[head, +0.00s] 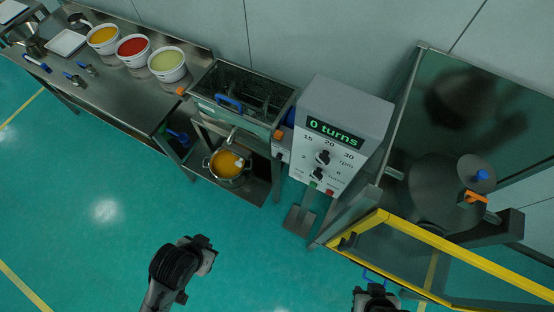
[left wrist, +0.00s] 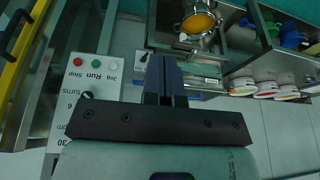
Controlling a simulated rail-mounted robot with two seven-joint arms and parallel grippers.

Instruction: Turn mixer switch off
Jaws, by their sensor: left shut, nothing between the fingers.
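A small pale switch box (head: 281,148) with a dark switch is fixed between the sieve tank and the control box in the head view. It appears to be the mixer switch, but its label and position are too small to read. In the left wrist view, a pale plate with a dark switch (left wrist: 143,57) shows just left of my left fingertips, and I cannot tell whether they touch. My left gripper (left wrist: 165,80) is shut and empty. My right gripper (head: 375,297) is at the bottom edge of the head view, partly cut off; its jaws are unclear.
A control box (head: 346,105) reads "0 turns" and has knobs and buttons. A yellow-framed machine (head: 372,222) stands to its right. A pot of orange liquid (head: 227,164) sits below the tank (head: 241,98). Several filled tubs line the bench (head: 108,80). The front floor is open.

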